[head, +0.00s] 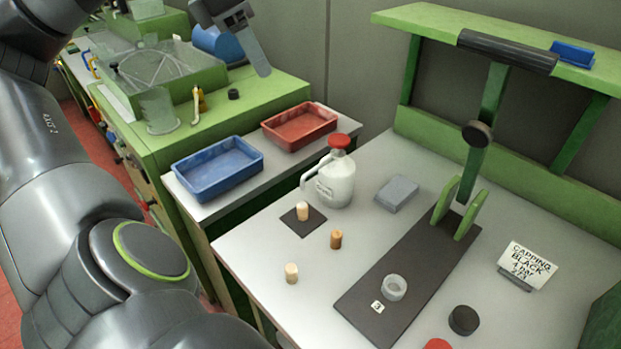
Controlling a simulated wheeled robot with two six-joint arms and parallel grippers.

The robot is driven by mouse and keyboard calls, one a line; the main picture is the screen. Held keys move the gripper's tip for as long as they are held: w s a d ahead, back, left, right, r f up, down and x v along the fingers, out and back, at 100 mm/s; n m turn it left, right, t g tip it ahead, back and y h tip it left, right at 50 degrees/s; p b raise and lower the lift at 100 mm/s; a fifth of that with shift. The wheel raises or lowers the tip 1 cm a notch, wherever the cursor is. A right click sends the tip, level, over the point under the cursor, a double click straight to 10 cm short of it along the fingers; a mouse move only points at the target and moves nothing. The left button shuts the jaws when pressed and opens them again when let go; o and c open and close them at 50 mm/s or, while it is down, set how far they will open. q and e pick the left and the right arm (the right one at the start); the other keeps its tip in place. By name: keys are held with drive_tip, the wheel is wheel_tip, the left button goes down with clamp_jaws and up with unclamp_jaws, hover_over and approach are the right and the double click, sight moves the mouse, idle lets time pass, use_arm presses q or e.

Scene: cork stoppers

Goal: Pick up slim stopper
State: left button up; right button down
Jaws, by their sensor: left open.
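Several small cork stoppers stand upright on the pale worktop. A pale stopper (302,211) stands on a small dark square pad (290,223). A browner stopper (336,239) stands to its right and nearer. Another pale stopper (291,273) stands nearest, towards the worktop's left edge. They are close in size, and I cannot tell for sure which is the slim one. My left gripper (246,42) is at the top, partly cut off by the frame, open and well away from the stoppers. My right gripper is not in view.
A white jug with a red cap (338,178) stands just behind the stoppers. A dark board (375,277) with a green upright press and a clear ring (394,287) lies to the right. Blue (218,168) and red (299,126) trays sit on the side bench.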

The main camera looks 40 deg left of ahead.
use_arm(q)
wheel_tip(320, 180, down, 10)
drive_tip(key=b, duration=1.8)
approach(300, 205)
drive_tip(key=shift+x, duration=4.45)
drive_tip(key=shift+w+d+f, duration=0.1)
drive_tip(key=shift+w+f, duration=0.05)
drive_tip(key=shift+f, duration=0.15)
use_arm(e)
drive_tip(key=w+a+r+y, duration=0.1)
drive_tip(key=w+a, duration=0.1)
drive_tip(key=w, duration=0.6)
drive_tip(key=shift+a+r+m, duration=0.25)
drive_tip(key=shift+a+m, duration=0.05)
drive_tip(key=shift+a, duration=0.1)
use_arm(q)
drive_tip(key=shift+c, duration=0.4)
clamp_jaws()
